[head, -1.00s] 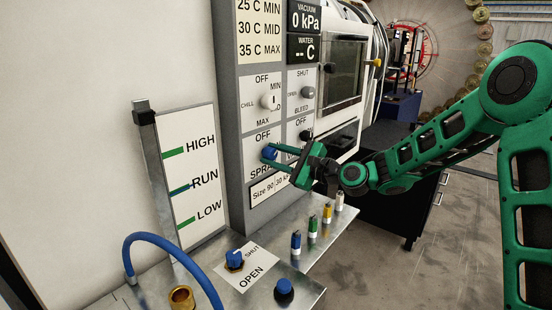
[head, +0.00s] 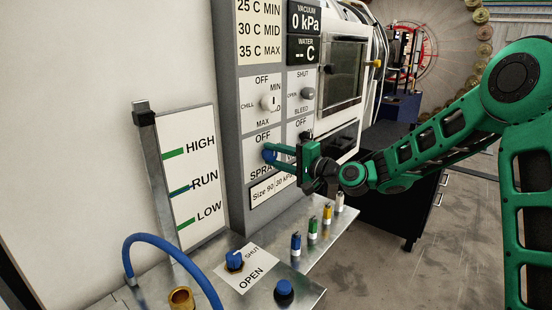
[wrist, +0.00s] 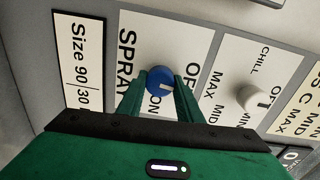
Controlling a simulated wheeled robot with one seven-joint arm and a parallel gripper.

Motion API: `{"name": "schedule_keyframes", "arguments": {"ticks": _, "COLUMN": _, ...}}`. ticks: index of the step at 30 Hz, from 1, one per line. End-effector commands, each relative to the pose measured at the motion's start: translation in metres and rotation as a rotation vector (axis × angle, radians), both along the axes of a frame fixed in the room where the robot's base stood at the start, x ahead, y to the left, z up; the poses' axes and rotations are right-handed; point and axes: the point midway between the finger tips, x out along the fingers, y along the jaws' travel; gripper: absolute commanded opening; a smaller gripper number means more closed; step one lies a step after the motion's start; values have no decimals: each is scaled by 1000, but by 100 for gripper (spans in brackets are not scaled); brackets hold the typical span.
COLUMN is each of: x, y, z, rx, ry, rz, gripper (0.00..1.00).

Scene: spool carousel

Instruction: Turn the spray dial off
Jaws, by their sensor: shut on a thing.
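The blue spray dial (wrist: 161,82) sits on the grey panel between the printed words SPRAY and OFF. Its white pointer mark faces toward the lower right in the wrist view, by the printed ON. The dial also shows in the head view (head: 268,153), partly covered by my fingers. My gripper (wrist: 160,95) is shut on the dial, with one green finger on each side of it. In the head view my gripper (head: 274,155) reaches the panel from the right.
The white chill knob (wrist: 252,98) is beside the spray dial on the panel. Below are a blue valve knob (head: 235,259), a blue hose (head: 165,240) and several small coloured cylinders (head: 312,228) on a metal shelf. Open floor lies to the right.

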Motion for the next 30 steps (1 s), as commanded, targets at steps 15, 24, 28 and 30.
{"name": "schedule_keyframes", "arguments": {"ticks": 15, "x": -3, "y": 4, "z": -2, "rx": -78, "ry": -91, "rz": 9, "gripper": 10}}
{"name": "schedule_keyframes", "arguments": {"ticks": 24, "x": -4, "y": 4, "z": -3, "rx": -79, "ry": -90, "rz": 11, "gripper": 10}}
{"name": "schedule_keyframes", "arguments": {"ticks": 28, "x": -3, "y": 4, "z": -3, "rx": -79, "ry": -91, "rz": 9, "gripper": 51}}
{"name": "schedule_keyframes", "arguments": {"ticks": 30, "x": -3, "y": 3, "z": -2, "rx": -78, "ry": -91, "rz": 7, "gripper": 51}}
